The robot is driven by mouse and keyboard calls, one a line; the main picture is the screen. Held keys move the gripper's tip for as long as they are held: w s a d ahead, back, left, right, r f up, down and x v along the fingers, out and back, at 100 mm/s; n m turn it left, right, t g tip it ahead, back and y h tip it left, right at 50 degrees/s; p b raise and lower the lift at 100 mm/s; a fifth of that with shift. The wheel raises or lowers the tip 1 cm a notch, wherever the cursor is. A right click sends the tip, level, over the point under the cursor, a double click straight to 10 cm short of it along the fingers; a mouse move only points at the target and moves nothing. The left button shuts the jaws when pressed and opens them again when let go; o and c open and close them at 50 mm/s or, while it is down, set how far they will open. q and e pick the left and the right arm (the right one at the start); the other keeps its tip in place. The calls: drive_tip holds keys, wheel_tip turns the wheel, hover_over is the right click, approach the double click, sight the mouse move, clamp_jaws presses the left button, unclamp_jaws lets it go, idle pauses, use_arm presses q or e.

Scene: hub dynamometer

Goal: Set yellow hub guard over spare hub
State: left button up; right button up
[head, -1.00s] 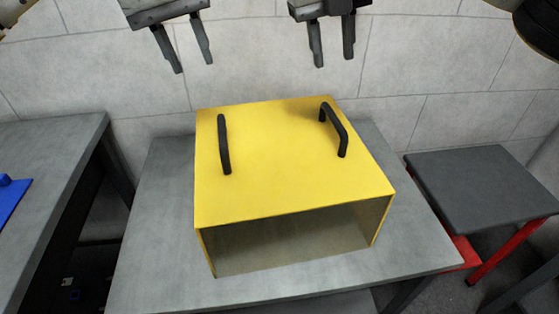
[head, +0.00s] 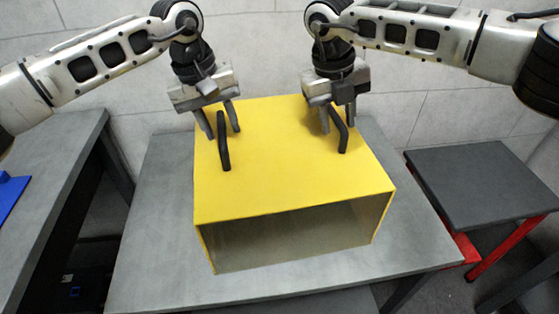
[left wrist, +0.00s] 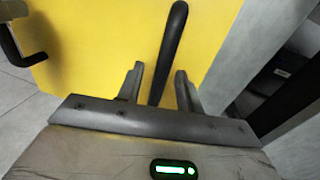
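The yellow hub guard (head: 285,170) is a box with an open front and two black handles on top. It stands on the grey table, and its visible inside looks empty. The left handle (head: 223,142) runs up between the fingers of my left gripper (head: 223,124) in the left wrist view (left wrist: 160,85); the fingers are apart with gaps beside the handle. My right gripper (head: 334,122) hovers at the right handle (head: 341,138), its fingers apart, one on either side as far as I can see. I cannot make out a spare hub.
The grey table (head: 150,230) has bare strips around the guard. Another grey table (head: 50,170) at the left carries a blue item (head: 12,195). A dark-topped stool (head: 485,185) with red legs stands at the right. A tiled wall is behind.

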use_arm(q)
drive_tip(key=shift+d+f, duration=0.1)
drive_tip(key=shift+f, duration=0.4)
use_arm(e)
drive_tip(key=shift+d+f, duration=0.1)
drive_tip(key=shift+f, duration=0.4)
use_arm(q)
clamp_jaws()
use_arm(e)
clamp_jaws()
use_arm(q)
drive_tip(key=shift+r, duration=0.1)
use_arm(e)
drive_tip(key=shift+r, duration=0.1)
